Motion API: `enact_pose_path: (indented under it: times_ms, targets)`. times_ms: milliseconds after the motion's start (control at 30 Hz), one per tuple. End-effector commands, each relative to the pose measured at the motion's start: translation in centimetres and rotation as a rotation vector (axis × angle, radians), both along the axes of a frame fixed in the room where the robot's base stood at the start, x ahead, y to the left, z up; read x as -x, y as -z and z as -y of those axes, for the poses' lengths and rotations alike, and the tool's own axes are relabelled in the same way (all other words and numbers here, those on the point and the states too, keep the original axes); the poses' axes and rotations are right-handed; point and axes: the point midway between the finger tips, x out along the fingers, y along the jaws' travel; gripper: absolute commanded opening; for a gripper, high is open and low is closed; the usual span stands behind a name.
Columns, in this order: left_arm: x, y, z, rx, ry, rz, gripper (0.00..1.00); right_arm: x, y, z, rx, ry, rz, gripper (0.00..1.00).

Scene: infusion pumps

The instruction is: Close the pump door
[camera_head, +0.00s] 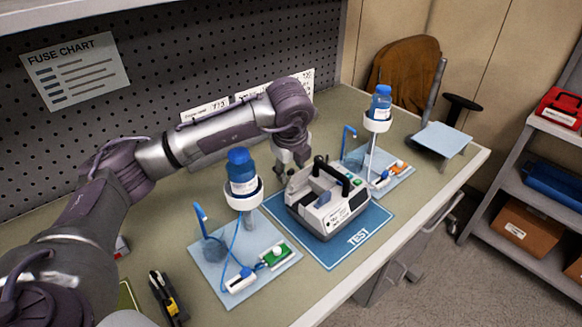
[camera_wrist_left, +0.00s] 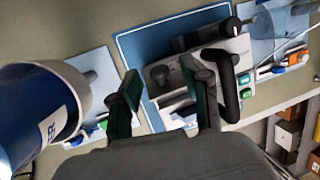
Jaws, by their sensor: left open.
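The infusion pump (camera_head: 328,200) is a grey-white unit with a black handle, standing on the blue TEST mat (camera_head: 368,236) on the bench. In the left wrist view the pump (camera_wrist_left: 236,48) shows from above with its black handle (camera_wrist_left: 228,80). My left gripper (camera_head: 292,165) is open and empty, just behind the pump's left rear side in the head view. In the wrist view its two fingers (camera_wrist_left: 168,98) hang over the pump's near side. I cannot tell whether they touch it. The pump door's position is not clear. My right gripper is not in view.
A stand with a blue bottle (camera_head: 240,166) is left of the pump, close to my left arm. Another bottle stand (camera_head: 378,112) is at the back right. A yellow-black tool (camera_head: 166,296) lies at the front left. Bare bench lies along the front edge.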

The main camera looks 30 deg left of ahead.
Motion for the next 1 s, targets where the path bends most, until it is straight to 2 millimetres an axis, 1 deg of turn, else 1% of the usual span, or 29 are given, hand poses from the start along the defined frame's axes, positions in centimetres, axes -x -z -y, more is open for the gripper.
enact_pose_path:
  times_ms: [167, 400, 500, 600, 767, 1000]
  targets:
    - [0.5, -2.0, 0.3, 0.001, 0.000, 0.005, 0.47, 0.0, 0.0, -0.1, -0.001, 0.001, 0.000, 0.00]
    - [1.9, -7.0, 1.1, 0.001, 0.002, 0.007, 0.47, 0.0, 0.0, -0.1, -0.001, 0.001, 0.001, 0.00]
    - [2.5, -8.7, 1.3, 0.001, 0.002, 0.005, 0.47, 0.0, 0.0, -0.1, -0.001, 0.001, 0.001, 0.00]
    - [2.9, -10.1, 1.5, 0.001, 0.002, 0.004, 0.47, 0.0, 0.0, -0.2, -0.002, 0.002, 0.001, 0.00]
    - [3.3, -11.2, 1.7, 0.001, 0.001, 0.003, 0.47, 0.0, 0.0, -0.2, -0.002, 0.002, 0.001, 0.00]
    - [3.4, -11.3, 1.7, 0.000, 0.001, 0.002, 0.47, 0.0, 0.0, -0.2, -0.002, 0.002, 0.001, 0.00]
